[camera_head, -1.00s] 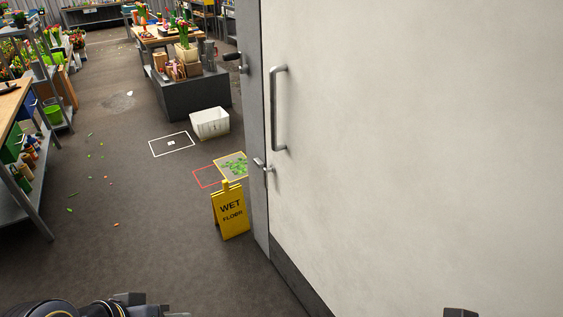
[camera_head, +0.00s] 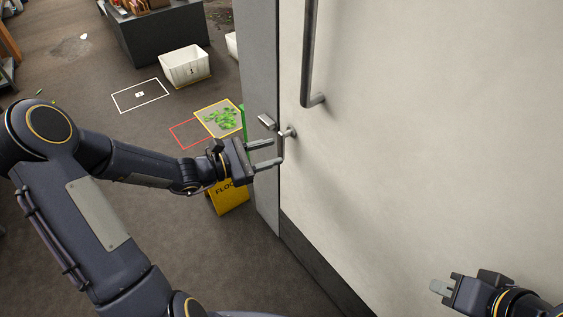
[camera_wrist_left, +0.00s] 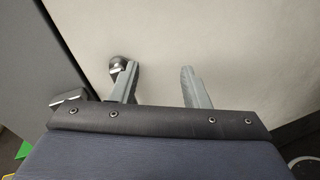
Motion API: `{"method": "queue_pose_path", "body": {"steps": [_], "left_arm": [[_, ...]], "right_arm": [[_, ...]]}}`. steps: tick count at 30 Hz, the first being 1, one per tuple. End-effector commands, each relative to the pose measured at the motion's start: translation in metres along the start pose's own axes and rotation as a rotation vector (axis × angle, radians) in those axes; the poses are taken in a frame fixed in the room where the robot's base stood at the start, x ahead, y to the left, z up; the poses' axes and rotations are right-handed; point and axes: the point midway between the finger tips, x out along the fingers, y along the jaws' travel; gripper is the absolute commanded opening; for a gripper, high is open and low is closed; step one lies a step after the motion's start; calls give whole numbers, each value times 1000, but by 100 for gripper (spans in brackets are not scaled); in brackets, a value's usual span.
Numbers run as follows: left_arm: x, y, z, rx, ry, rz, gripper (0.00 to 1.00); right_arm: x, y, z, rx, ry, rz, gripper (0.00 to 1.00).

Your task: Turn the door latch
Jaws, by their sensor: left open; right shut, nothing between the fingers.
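The metal door latch (camera_head: 288,132) is on the pale door (camera_head: 430,130), near its left edge. Its lever end (camera_head: 266,122) sticks out to the left by the grey frame. My left gripper (camera_head: 276,152) is open, its fingers just below the lever end and close to the latch. In the left wrist view the latch's round mount (camera_wrist_left: 117,64) is beside the left finger of my gripper (camera_wrist_left: 160,68), and the lever end (camera_wrist_left: 68,97) shows left of the fingers. The gripper body hides part of the latch; contact cannot be told. My right gripper (camera_head: 440,287) is shut and empty at lower right.
A long vertical door handle (camera_head: 309,55) is above the latch. A yellow wet-floor sign (camera_head: 230,197) stands behind my left gripper. Floor markings (camera_head: 140,95), a white crate (camera_head: 185,67) and a dark bench (camera_head: 165,38) lie further back. The door face at right is clear.

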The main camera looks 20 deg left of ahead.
Motion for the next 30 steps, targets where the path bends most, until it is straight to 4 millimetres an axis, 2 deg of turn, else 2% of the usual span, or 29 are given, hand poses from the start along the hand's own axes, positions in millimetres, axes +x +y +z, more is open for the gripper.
{"method": "queue_pose_path", "body": {"steps": [1,3,7,11,21,25,30], "left_arm": [[1,8,-33,-91,-14,66,42],[1,19,-55,-182,-28,139,42],[1,31,-77,-272,-41,214,42],[12,36,-79,-288,-45,228,42],[62,47,-78,-286,-43,226,42],[72,50,-78,-285,-42,226,42],[75,51,-77,-285,-41,226,42]], "right_arm": [[14,6,7,0,0,0,0],[19,9,9,0,0,0,0],[22,10,11,0,0,0,0],[23,11,11,0,1,0,0],[27,12,13,0,0,0,0],[27,13,14,0,0,0,0],[27,13,14,0,0,0,0]]}}
